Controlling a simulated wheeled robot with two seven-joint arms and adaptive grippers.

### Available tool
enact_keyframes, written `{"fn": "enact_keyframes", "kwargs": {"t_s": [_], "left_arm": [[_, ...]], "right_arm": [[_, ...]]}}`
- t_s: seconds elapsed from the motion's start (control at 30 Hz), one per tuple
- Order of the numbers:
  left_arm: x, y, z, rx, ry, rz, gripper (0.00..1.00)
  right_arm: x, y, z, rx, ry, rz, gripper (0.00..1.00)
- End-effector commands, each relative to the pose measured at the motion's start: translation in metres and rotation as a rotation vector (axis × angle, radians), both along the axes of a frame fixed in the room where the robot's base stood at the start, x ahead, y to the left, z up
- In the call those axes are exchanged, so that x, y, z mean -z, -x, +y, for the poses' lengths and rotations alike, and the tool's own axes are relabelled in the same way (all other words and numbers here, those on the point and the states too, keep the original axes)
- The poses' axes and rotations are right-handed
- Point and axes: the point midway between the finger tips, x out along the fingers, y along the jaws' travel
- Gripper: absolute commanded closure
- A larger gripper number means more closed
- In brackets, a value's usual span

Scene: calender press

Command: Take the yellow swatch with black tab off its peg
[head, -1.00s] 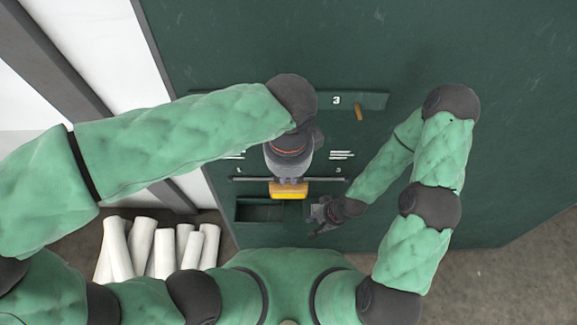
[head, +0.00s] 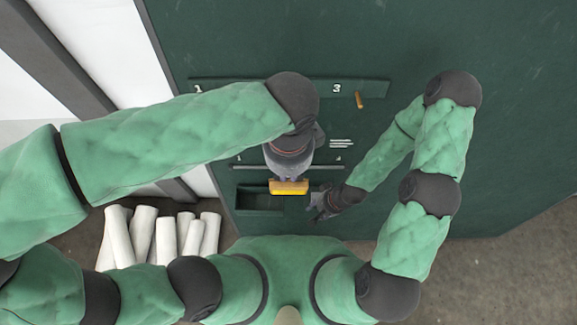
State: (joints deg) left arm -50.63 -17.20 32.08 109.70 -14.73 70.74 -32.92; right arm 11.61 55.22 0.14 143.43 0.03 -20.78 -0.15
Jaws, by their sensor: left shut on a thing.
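My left gripper (head: 289,181) is shut on the yellow swatch (head: 289,188), gripping its upper edge. The swatch hangs just in front of a thin horizontal bar (head: 245,167). The black tab is not visible, and the jaws and wrist cover the area above the swatch. Whether the swatch is clear of a peg cannot be told from here. My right gripper (head: 318,205) is to the right of the swatch and a little lower, apart from it; its fingers look spread and empty.
A dark green open bin (head: 258,201) lies to the left of and below the swatch. A green ledge (head: 375,89) marked 1 and 3 runs behind my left arm, with a small orange-brown peg (head: 359,100) near the 3. White rolls (head: 166,238) stand at lower left.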

Motion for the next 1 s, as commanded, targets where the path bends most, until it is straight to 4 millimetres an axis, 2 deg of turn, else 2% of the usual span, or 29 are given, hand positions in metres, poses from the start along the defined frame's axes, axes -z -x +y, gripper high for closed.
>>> {"fn": "enact_keyframes", "kwargs": {"t_s": [0.8,1.0], "left_arm": [[0.000,0.053,0.000,0.002,0.001,-0.001,1.00],[0.000,0.060,0.000,0.000,0.001,-0.001,1.00]], "right_arm": [[-0.002,0.000,0.000,0.000,0.000,0.000,0.60],[-0.003,0.000,0.000,0.000,0.000,0.000,0.60]]}}
